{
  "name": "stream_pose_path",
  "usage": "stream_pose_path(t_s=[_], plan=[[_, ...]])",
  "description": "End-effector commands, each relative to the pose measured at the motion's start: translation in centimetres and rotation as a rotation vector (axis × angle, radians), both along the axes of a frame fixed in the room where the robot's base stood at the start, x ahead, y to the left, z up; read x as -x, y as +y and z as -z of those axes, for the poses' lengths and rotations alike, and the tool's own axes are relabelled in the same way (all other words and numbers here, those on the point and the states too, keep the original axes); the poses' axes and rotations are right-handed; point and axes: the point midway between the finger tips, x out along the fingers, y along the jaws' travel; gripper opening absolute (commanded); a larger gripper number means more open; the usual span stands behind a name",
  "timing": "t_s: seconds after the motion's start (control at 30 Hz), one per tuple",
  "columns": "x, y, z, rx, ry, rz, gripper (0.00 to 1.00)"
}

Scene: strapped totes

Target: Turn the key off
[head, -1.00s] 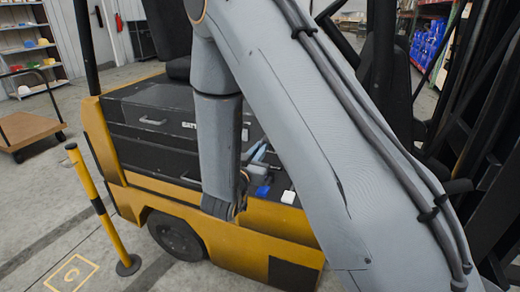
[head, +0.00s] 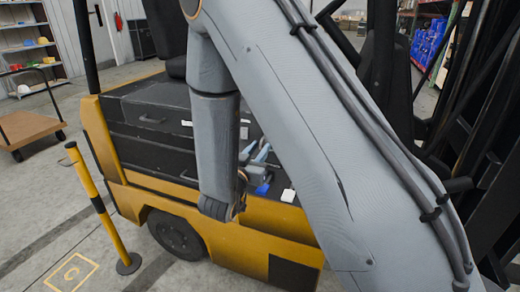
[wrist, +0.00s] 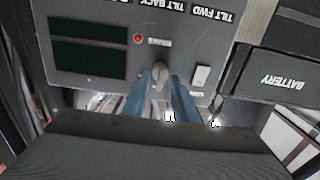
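A grey control panel (wrist: 100,75) fills the upper part of the wrist view. What looks like the key (wrist: 160,70), a small pale grey piece, stands out from the panel's middle. My gripper (wrist: 162,80) has its two blue fingers reaching up to the panel, one on each side of that piece. The fingers stand slightly apart and partly hide it. I cannot tell whether they touch it. In the head view my gripper (head: 262,155) is small, beside the forklift's (head: 140,120) black body, and my arm hides the panel.
A white rocker switch (wrist: 201,76) sits just right of the fingers, and a red light (wrist: 138,38) sits to the upper left. A box marked BATTERY (wrist: 275,80) juts out at right. A yellow post (head: 98,210) stands left of the forklift, with a cart (head: 30,130) behind.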

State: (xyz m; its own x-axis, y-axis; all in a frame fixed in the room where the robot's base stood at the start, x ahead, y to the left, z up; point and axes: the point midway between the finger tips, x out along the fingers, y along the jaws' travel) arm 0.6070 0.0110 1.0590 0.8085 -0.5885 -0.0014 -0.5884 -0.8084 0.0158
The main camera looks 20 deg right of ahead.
Motion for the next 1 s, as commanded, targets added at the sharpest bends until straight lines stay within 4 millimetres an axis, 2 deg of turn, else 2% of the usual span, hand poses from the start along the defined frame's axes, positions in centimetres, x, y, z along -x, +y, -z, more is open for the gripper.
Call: stream_pose_path(t_s=[0.3,0.5,0.87,1.0], plan=[[4.0,3.1,0.2,0.0,0.0,-0.005,0.25],[5.4,3.9,0.1,0.0,0.0,-0.002,0.25],[5.5,4.0,0.0,0.0,0.0,0.0,0.25],[4.6,3.8,0.7,-0.057,0.042,-0.031,0.25]])
